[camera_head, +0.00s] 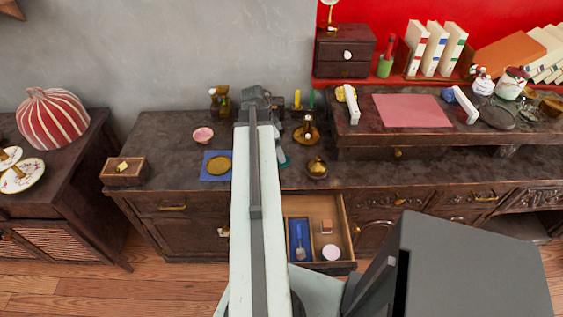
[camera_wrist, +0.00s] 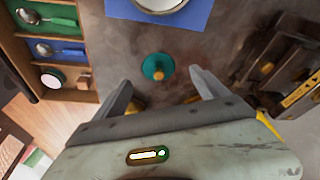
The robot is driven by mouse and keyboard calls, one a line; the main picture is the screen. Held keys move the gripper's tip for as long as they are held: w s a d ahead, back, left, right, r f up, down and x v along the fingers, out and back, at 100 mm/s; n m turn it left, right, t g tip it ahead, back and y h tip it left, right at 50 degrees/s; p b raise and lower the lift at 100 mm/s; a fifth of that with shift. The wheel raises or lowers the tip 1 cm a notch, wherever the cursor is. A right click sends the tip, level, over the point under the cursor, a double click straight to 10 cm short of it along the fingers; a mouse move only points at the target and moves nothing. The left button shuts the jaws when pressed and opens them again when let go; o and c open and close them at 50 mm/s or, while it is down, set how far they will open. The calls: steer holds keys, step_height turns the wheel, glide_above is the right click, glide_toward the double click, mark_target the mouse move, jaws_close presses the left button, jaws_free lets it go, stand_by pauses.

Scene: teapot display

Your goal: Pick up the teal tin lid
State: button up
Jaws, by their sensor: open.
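The teal tin lid (camera_wrist: 158,67) is a small round disc with a brass-coloured knob, lying on the dark stone counter in the wrist view. My gripper (camera_wrist: 160,80) is open, with one grey finger to the lid's left and the other to its right. The lid lies between and slightly beyond the fingertips, and I see no contact. Its height below the fingers is hard to tell. My gripper's fingers are hidden there.
A blue mat (camera_wrist: 200,14) with a dish lies beyond the lid. An open drawer (camera_head: 343,222) holds spoons and small items. A brass pot (camera_head: 317,169) and a candle holder (camera_head: 307,134) stand right of my arm. A raised shelf (camera_head: 440,140) stands further right.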

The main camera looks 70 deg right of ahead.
steer(key=b+x, duration=0.5)
steer(key=shift+s+f, duration=0.15)
steer(key=shift+s, duration=0.05)
steer(key=shift+r, duration=0.2)
steer(key=c, duration=1.4)
